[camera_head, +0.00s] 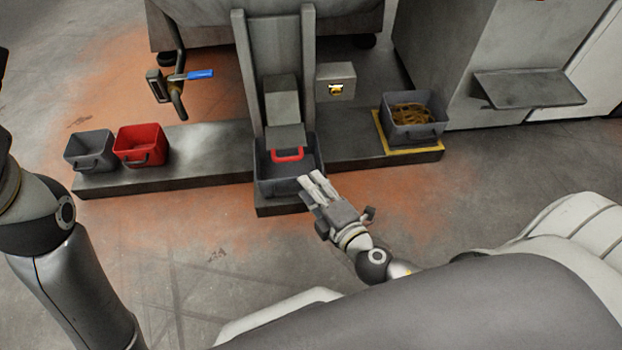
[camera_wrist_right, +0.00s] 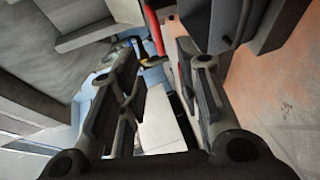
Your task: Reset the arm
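My right gripper (camera_head: 314,181) is at the near right corner of a dark grey bin (camera_head: 290,186), pointing toward it. In the right wrist view its two fingers (camera_wrist_right: 155,90) stand apart with nothing held between them. A red handle (camera_head: 287,155) shows on the front of a grey block in the upright chute, at the bin. In the right wrist view a red bar (camera_wrist_right: 153,28), likely this handle, lies beyond the fingertips. My left arm comes in at the left edge of the head view; its gripper is out of view.
A low dark bench (camera_head: 210,155) runs behind the right gripper. It bears a small grey bin (camera_head: 90,151), a red bin (camera_head: 141,146) and, at right, a grey bin of tan scraps (camera_head: 412,130). A blue-handled valve (camera_head: 200,75) stands behind. Floor in front is clear.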

